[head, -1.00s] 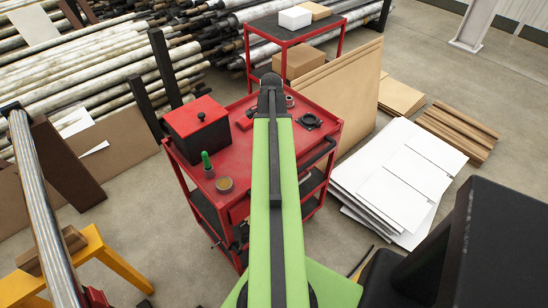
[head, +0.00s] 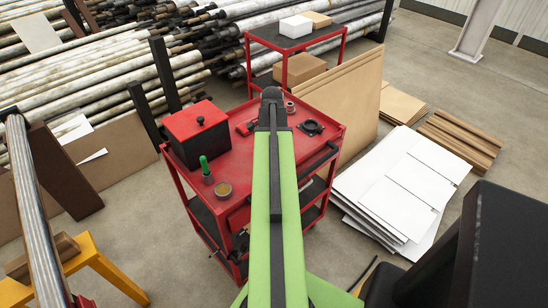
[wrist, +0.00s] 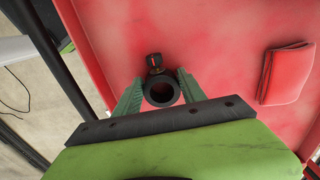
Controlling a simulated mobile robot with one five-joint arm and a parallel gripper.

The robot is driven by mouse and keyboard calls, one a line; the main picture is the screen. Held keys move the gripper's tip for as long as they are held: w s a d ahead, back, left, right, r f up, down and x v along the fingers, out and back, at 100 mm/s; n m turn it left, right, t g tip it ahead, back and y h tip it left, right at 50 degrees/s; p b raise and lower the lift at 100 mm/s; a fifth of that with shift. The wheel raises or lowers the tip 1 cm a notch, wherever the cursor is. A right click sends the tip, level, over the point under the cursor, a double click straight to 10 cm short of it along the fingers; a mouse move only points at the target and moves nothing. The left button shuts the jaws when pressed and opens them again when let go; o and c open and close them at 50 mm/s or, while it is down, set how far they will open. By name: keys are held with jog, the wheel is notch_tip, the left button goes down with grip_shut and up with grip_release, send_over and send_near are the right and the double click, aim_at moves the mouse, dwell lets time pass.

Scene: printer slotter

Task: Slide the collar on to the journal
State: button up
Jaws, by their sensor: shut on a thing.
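My gripper (wrist: 160,90) is shut on a dark ring-shaped collar (wrist: 161,103). In the wrist view the collar sits between the two green fingers, its round bore facing the camera, above the red cart top. In the head view my green arm reaches over the cart and its dark end (head: 271,98) hides the fingers and the collar. A long grey roller (head: 42,205) slants along the left edge with a narrower dark end (head: 10,111) at the top, which may be the journal. That end is well left of my gripper and apart from it.
A folded red cloth (wrist: 287,74) lies right in the wrist view. A yellow trestle (head: 88,258) stands at left.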

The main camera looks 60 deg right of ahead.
jog(key=shift+s+r+p, duration=0.15)
jog(key=shift+r+p, duration=2.35)
